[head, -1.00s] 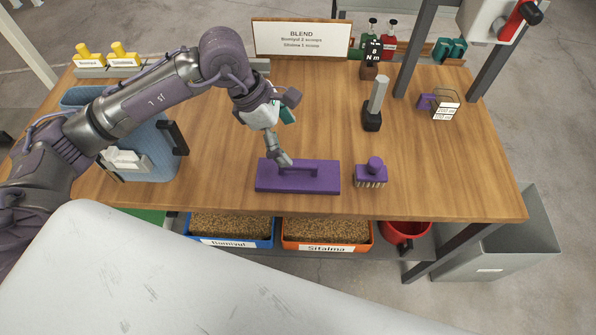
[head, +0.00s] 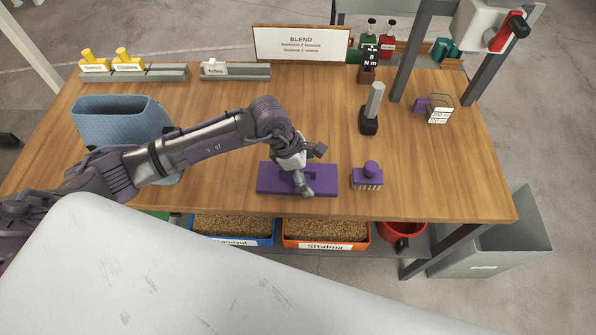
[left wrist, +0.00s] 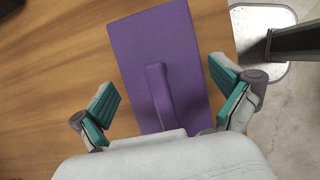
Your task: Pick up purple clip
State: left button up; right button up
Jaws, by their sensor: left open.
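A flat purple plate with a raised bar handle (head: 266,180) lies near the table's front edge; I cannot tell if it is the purple clip. It also shows in the left wrist view (left wrist: 158,40), with its handle between my fingers. My left gripper (head: 303,182) is open over this plate and hides part of it. Its teal-padded fingers (left wrist: 165,108) stand apart on either side of the handle, not closed on it. A purple brush with a knob (head: 367,175) stands just to the right. My right gripper is out of view.
A blue bin (head: 115,120) stands at the left of the table (head: 215,110). A dark-based grey tool (head: 372,108) stands upright behind the brush. Grey posts rise at the right. Labelled trays (head: 325,232) sit below the front edge. The table behind my gripper is mostly clear.

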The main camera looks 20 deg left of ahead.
pick_arm(q)
jog(key=shift+d+f, duration=0.1)
jog(key=shift+f, duration=0.25)
jog(key=c, duration=0.8)
jog(key=shift+r, duration=0.15)
jog(key=shift+c, duration=0.2)
